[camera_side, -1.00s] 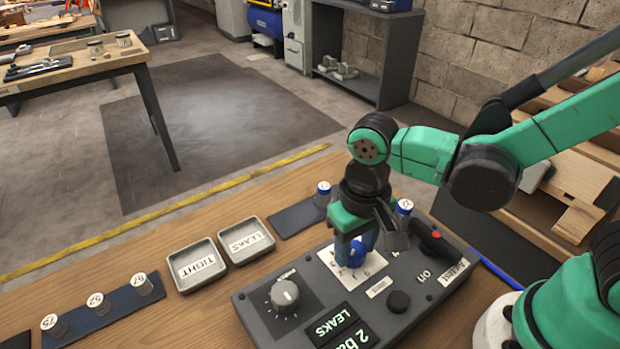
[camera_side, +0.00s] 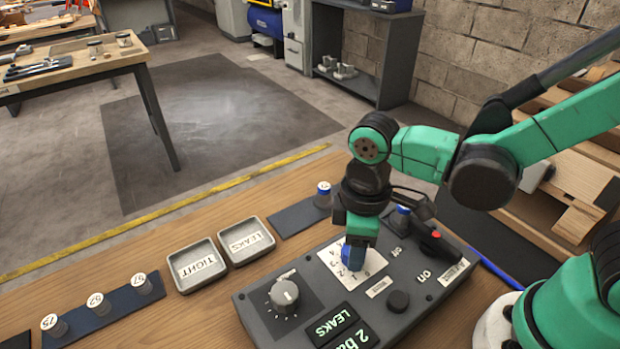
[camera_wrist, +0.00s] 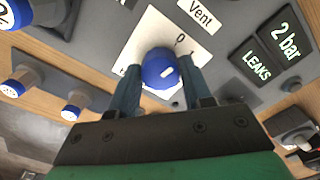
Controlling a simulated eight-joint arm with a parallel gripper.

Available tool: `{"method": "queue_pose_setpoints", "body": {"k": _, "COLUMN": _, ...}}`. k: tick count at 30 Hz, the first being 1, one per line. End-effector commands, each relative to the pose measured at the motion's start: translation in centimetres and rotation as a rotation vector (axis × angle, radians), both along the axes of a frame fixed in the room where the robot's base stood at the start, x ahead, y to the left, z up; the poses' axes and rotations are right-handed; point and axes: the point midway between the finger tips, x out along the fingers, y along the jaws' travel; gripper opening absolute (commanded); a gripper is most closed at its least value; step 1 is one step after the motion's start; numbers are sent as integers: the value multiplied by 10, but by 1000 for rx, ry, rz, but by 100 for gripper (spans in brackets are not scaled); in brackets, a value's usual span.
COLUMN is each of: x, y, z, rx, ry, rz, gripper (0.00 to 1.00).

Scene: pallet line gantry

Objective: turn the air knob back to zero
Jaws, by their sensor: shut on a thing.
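The air knob is blue with a short white mark; it shows in the side view (camera_side: 353,257) and the wrist view (camera_wrist: 158,68). It sits on a white numbered dial plate (camera_side: 372,266) on the grey leak tester (camera_side: 262,318). My gripper (camera_wrist: 160,84) is shut on the knob, one blue finger on each side, pointing down from above. The plate's 0 (camera_wrist: 180,38) shows just beyond the knob; I cannot tell exactly which number the mark points at. The display (camera_wrist: 272,52) reads "2 bar" and "LEAKS".
A grey pointer knob (camera_side: 284,295), a black button (camera_side: 398,301) and a red-tipped lever (camera_side: 432,241) stand on the tester. Trays marked TIGHT (camera_side: 196,265) and LEAKS (camera_side: 246,241) lie left of it. Several white-capped pieces stand in dark racks (camera_side: 105,310).

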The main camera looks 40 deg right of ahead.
Motion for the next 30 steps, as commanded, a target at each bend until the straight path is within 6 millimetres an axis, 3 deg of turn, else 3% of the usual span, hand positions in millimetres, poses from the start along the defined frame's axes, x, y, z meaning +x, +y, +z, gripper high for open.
{"method": "queue_pose_setpoints", "body": {"k": 10, "x": 0, "y": 0, "z": 0, "rx": -1, "ry": 2, "rz": 153, "gripper": 0}}
{"method": "queue_pose_setpoints", "body": {"k": 27, "x": 0, "y": 0, "z": 0, "rx": -1, "ry": 1, "rz": 185, "gripper": 0}}
{"method": "queue_pose_setpoints", "body": {"k": 28, "x": 0, "y": 0, "z": 0, "rx": -1, "ry": 1, "rz": 185, "gripper": 49}}
{"method": "queue_pose_setpoints", "body": {"k": 30, "x": 0, "y": 0, "z": 0, "rx": -1, "ry": 1, "rz": 185, "gripper": 69}}
